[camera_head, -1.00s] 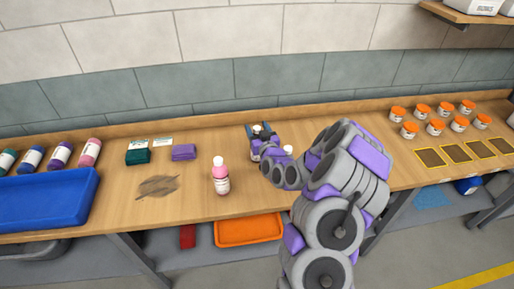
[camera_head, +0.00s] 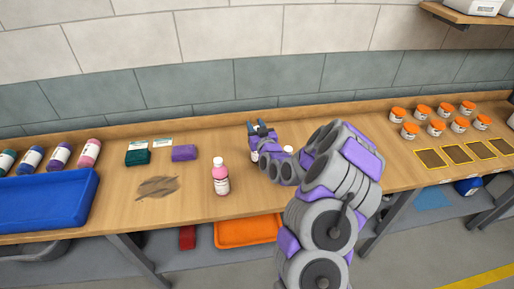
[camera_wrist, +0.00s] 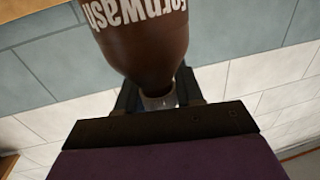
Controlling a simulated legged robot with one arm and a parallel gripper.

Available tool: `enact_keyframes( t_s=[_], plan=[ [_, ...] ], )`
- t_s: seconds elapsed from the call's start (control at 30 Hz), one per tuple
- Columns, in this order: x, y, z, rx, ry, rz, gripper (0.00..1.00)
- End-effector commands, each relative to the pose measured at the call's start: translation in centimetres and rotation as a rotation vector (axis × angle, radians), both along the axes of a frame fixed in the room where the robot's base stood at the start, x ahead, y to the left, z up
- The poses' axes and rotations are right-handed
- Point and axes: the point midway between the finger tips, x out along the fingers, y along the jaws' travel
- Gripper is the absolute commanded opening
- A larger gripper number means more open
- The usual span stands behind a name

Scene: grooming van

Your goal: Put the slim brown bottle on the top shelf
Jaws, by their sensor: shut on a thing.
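The slim brown bottle (camera_wrist: 143,35), with white lettering on its side, fills the top of the wrist view. My gripper (camera_wrist: 158,98) is shut on its narrow neck. In the head view my gripper (camera_head: 262,127) is over the back of the bench, fingers pointing at the wall, and the bottle is mostly hidden by it. A wooden shelf (camera_head: 455,16) on the wall at the upper right is well to the right of my gripper and higher; whether it is the top shelf I cannot tell.
A pink bottle (camera_head: 220,177) stands left of my arm. A white cap (camera_head: 288,149) shows beside my arm. Several orange-lidded jars (camera_head: 423,110) stand at the right. A blue tray (camera_head: 45,205) and several bottles are at the left. White bins sit on the shelf.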

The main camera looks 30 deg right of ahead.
Motion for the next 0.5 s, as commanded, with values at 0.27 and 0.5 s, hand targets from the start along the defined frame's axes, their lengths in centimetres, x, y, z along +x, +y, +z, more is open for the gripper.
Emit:
enact_keyframes(
  t_s=[0.27, 0.5],
  plan=[
    [0.00, -0.02, 0.00, 0.000, 0.000, 0.000, 0.00],
    [-0.01, -0.01, 0.02, 0.000, 0.000, 0.000, 0.00]
  ],
)
